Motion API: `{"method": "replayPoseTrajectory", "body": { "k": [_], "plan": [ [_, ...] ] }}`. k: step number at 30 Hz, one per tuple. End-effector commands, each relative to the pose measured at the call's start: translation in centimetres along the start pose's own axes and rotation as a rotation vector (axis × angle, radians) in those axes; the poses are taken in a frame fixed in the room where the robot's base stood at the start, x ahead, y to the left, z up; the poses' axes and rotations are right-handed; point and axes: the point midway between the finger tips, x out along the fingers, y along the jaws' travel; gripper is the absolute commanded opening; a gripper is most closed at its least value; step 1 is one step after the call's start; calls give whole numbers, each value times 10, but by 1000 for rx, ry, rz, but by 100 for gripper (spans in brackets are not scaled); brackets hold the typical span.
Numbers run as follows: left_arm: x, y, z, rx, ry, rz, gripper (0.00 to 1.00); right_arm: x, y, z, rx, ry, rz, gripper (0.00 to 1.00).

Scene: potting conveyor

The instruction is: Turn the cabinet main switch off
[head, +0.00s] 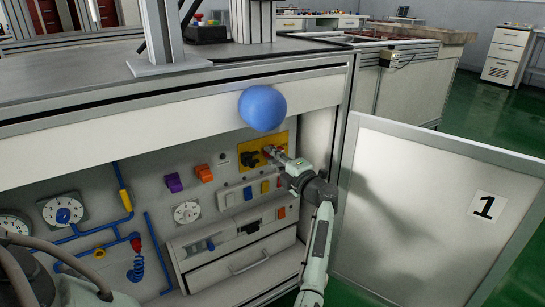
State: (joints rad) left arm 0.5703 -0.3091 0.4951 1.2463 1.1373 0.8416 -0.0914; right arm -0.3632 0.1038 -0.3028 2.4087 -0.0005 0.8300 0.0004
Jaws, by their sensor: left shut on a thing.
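The yellow switch plate (281,139) is at the upper right of the open cabinet's panel. It carries a dark knob (249,158) on its left side and a red part, largely hidden by my gripper, on its right. The exact switch position cannot be made out. My right gripper is not in view.
A blue ball (262,107) shows just above the plate. The open cabinet door (430,205), marked 1, stands close to the right of my arm. Purple (173,183) and orange (204,173) parts, gauges and blue pipes fill the panel to the left. A drawer (242,262) is below.

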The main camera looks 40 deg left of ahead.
Motion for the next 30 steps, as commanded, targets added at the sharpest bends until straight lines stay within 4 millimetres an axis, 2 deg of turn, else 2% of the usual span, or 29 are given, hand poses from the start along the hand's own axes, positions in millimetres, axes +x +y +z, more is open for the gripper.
{"method": "replayPoseTrajectory", "body": {
  "k": [5,6,11,21,30],
  "plan": [
    [1,2,0,-4,1,2,0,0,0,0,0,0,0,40],
    [1,2,0,-4,1,2,16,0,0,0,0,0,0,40],
    [1,1,0,-2,1,2,34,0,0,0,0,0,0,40],
    [-4,0,0,0,-1,0,34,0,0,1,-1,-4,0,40],
    [-50,0,0,-2,-1,-2,34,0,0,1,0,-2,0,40]
  ]
}}
